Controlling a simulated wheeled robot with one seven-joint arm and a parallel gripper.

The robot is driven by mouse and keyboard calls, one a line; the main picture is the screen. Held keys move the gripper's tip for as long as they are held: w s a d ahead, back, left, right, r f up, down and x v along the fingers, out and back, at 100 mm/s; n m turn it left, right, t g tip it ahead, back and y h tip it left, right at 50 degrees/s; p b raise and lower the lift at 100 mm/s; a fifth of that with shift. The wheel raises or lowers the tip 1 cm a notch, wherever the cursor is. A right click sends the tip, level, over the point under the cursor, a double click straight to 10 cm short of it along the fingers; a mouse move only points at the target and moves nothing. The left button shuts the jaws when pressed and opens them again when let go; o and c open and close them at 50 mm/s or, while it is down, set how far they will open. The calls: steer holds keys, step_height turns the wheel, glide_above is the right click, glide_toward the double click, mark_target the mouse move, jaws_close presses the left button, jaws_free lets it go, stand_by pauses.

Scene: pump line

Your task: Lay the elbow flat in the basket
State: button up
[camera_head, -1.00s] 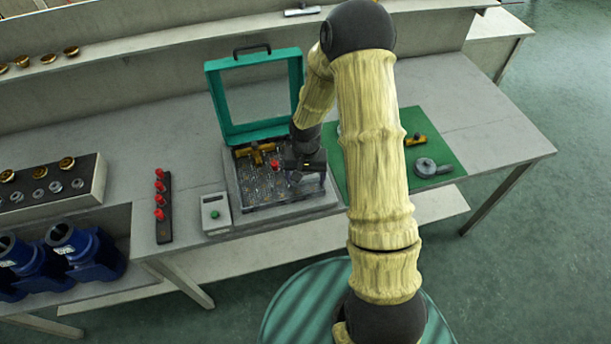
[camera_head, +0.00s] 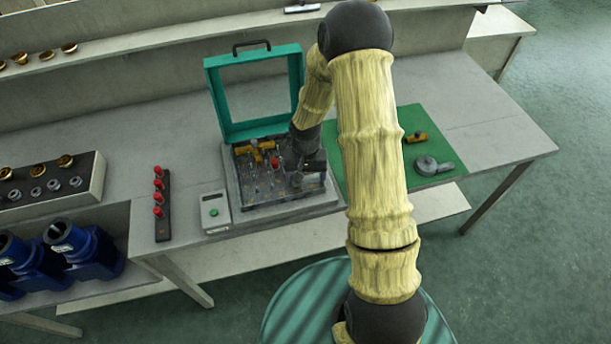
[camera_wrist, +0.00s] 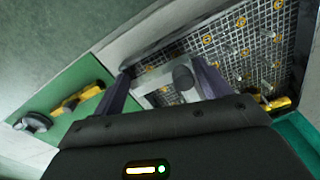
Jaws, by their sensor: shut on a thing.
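The basket (camera_head: 285,205) is a mesh-floored tray with small pegs and yellow rings, set in a grey unit under a raised teal lid frame. Its mesh also shows in the wrist view (camera_wrist: 225,38). My gripper (camera_wrist: 165,82) is over the basket's right part, shut on a grey piece with a dark round end, which looks like the elbow (camera_wrist: 183,78). The fingers hide part of it, and I cannot tell whether it touches the mesh. In the head view my gripper (camera_head: 306,172) mostly hides it.
A yellow fitting (camera_head: 257,148) lies at the basket's back left, with a red knob (camera_head: 274,160) near it. The teal lid (camera_head: 212,95) stands behind. A green mat (camera_head: 440,150) at right bears a yellow part and a grey round part. A control box (camera_head: 215,212) stands at left.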

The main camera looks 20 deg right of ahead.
steer(key=shift+f+b, duration=0.5)
steer(key=shift+f, duration=0.25)
steer(key=shift+f, duration=0.2)
